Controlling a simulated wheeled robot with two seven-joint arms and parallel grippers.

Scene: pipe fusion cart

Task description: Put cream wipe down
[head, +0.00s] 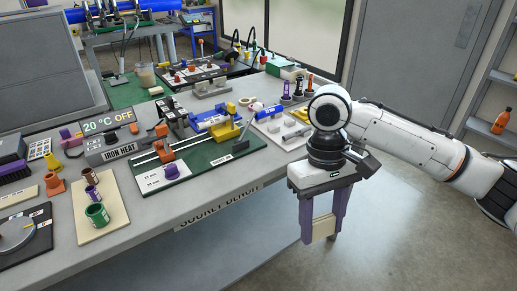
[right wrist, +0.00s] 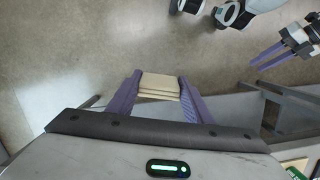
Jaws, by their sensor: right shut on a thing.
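The cream wipe (head: 323,228) is a folded, pale cream cloth pad. My right gripper (head: 320,236) is shut on it, with one purple finger on each side, and points down in front of the bench's right end, over the floor. In the right wrist view the wipe (right wrist: 159,86) shows its stacked layers between the purple fingers. My left gripper (right wrist: 262,59) shows at the upper right of the right wrist view, with its purple fingers apart and nothing between them. It is not in the head view.
The grey bench (head: 215,190) is crowded with fittings, a green clamp board (head: 205,160) and the iron heat unit (head: 110,148). A cream board (head: 120,207) with coloured sockets lies near the front left. Bare bench strips show along the front edge. Shelves (head: 485,125) stand at right.

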